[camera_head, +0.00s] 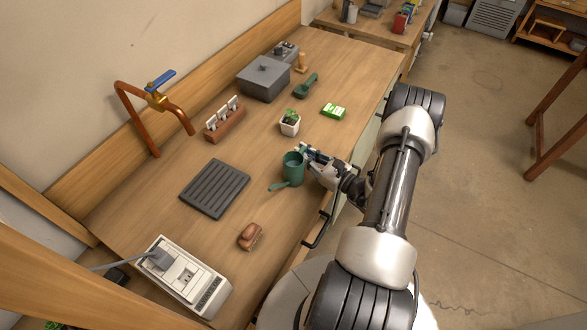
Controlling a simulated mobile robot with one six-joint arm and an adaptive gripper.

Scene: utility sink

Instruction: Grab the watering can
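The green watering can (293,170) stands upright on the wooden worktop near its front edge. Its spout points to the lower left and its handle side faces my gripper. My gripper (308,153) is at the can's right side, by the upper handle. The fingers look very close to the handle or around it. They are small here and partly merge with the can, so I cannot tell whether they are closed on it.
A small potted plant (290,123) and a green packet (333,111) are behind the can. A black ribbed mat (214,188) lies to the left. A brown object (250,236) and a white power strip (181,277) are nearer. A copper tap (158,100) projects from the wall.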

